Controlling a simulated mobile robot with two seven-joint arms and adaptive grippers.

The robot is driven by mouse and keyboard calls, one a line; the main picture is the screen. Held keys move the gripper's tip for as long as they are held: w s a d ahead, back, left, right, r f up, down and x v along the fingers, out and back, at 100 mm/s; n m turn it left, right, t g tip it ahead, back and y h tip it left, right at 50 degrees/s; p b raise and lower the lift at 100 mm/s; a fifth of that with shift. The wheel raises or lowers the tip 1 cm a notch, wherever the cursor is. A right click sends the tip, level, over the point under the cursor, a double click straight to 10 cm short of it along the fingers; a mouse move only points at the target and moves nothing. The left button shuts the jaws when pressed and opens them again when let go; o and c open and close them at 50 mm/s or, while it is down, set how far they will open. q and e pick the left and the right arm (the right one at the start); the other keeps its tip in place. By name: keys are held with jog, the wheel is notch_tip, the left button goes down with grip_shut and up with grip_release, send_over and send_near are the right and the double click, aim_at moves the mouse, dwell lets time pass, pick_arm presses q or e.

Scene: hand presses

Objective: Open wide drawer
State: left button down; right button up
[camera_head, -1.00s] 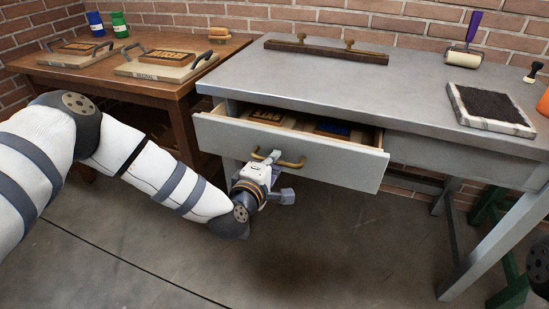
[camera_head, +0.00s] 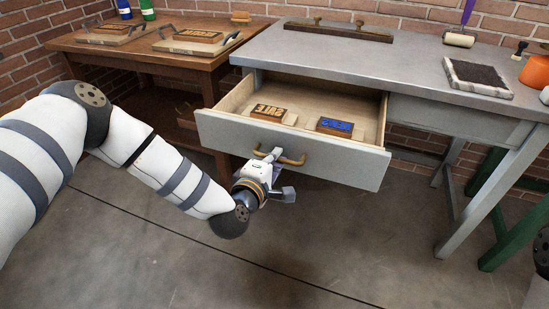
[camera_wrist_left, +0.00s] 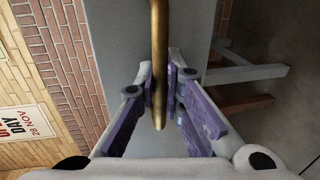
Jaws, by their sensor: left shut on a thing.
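The wide drawer (camera_head: 325,164) of the grey metal table is pulled well out. Its wooden inside shows two printing blocks, one with orange letters (camera_head: 268,113) and one with a blue face (camera_head: 335,126). A brass handle (camera_head: 292,160) is on its grey front. My left gripper (camera_head: 271,156) is at the left part of this handle. In the left wrist view the brass bar (camera_wrist_left: 159,70) runs between the fingers of the left gripper (camera_wrist_left: 163,92), which are shut on it. My right gripper is not in view.
The grey table top (camera_head: 350,62) carries a brass-knobbed bar (camera_head: 338,31), an ink tray (camera_head: 478,77) and a roller (camera_head: 459,39). A wooden table (camera_head: 150,60) with framed blocks stands at the left. The floor in front of the drawer is clear.

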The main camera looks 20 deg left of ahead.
pick_arm(q)
jog(key=shift+w, duration=0.15)
jog(key=c, duration=2)
grip_release()
jog(key=shift+o, duration=0.2)
jog(key=v, duration=1.2)
